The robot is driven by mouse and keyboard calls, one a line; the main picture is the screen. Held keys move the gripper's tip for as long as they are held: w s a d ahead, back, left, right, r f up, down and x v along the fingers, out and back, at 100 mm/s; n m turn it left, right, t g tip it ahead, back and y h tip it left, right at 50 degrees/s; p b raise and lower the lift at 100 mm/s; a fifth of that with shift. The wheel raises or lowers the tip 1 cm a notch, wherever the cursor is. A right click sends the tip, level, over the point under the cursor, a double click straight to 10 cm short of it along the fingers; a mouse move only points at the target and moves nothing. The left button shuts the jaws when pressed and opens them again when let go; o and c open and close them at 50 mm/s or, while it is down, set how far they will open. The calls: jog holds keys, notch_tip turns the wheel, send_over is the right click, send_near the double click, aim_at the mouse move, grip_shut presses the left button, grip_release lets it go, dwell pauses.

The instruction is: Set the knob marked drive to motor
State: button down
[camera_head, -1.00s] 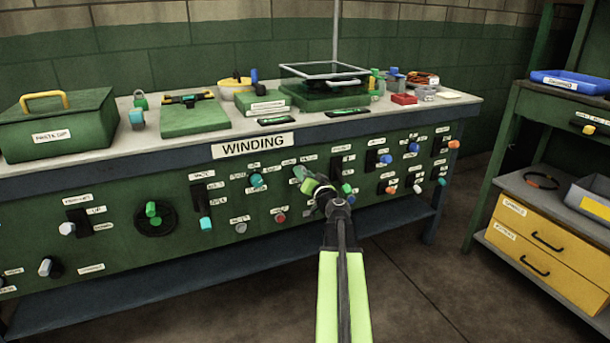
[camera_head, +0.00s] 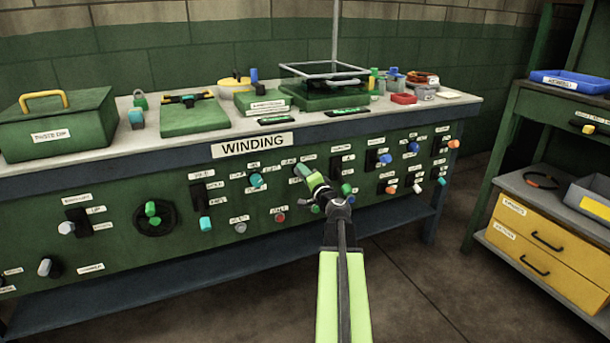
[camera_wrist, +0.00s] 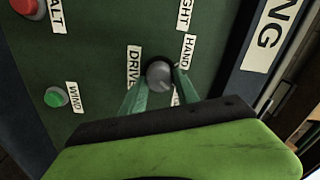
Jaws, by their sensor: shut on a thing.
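The drive knob (camera_wrist: 159,75) is a grey round knob with a dark surround on the green panel, in the wrist view. Its label DRIVE (camera_wrist: 134,66) stands to its left. A label HAND (camera_wrist: 188,50) stands at its upper right; another label beside the right finger is mostly hidden. My gripper (camera_wrist: 160,84) has one finger on each side of the knob and is shut on it. In the head view my gripper (camera_head: 306,178) is at the panel below the WINDING sign and covers the knob. I cannot tell which way the knob points.
A green button (camera_wrist: 57,97) marked WIND and a red button (camera_wrist: 29,6) are left of the gripper in the wrist view. More knobs and switches line the panel, including a teal knob (camera_head: 256,180) left and a green one (camera_head: 346,189) right.

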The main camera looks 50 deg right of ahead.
jog(key=shift+s+d, duration=0.1)
dwell(0.4)
jog(key=c, duration=1)
grip_release()
jog(key=shift+o, duration=0.3)
